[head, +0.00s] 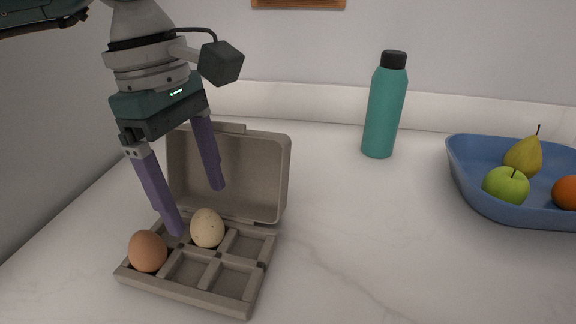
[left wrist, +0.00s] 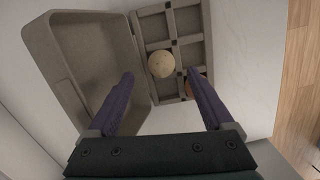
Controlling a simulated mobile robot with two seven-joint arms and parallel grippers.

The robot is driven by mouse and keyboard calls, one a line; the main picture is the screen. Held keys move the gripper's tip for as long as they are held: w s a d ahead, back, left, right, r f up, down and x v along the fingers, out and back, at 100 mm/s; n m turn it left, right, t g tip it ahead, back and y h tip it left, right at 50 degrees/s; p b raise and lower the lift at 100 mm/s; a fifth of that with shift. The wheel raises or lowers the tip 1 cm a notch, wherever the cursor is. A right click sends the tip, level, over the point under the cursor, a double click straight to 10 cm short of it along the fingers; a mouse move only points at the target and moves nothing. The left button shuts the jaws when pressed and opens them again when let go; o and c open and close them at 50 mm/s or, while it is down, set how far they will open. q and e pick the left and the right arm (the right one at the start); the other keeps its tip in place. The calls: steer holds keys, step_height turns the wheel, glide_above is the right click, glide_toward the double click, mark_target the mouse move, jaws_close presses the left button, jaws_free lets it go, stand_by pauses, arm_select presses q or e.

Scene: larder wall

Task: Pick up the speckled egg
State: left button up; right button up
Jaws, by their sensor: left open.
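The pale speckled egg (head: 207,228) sits in a back compartment of the open grey egg carton (head: 188,297), near the lid hinge. It also shows in the left wrist view (left wrist: 161,64). A brown egg (head: 147,251) sits in the carton's left front corner; in the left wrist view it is mostly hidden behind a finger. My left gripper (head: 196,211) is open and empty, pointing down over the carton. In the left wrist view its fingertips (left wrist: 161,77) lie to either side of the speckled egg, which appears just beyond them, with no visible contact. My right gripper is not in view.
The carton's raised lid (head: 262,165) stands behind the compartments, close to the fingers. A teal bottle (head: 384,112) stands at the back. A blue bowl (head: 470,190) with a pear, a green apple and an orange fruit is at the right. The counter between is clear.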

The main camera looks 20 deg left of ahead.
mark_target(201, 210)
arm_select(q)
steer(key=f, duration=0.3)
steer(key=shift+s+d+f, duration=0.1)
steer(key=shift+d+f, duration=0.15)
steer(key=shift+d, duration=0.1)
steer(key=shift+c, duration=0.2)
jaws_close()
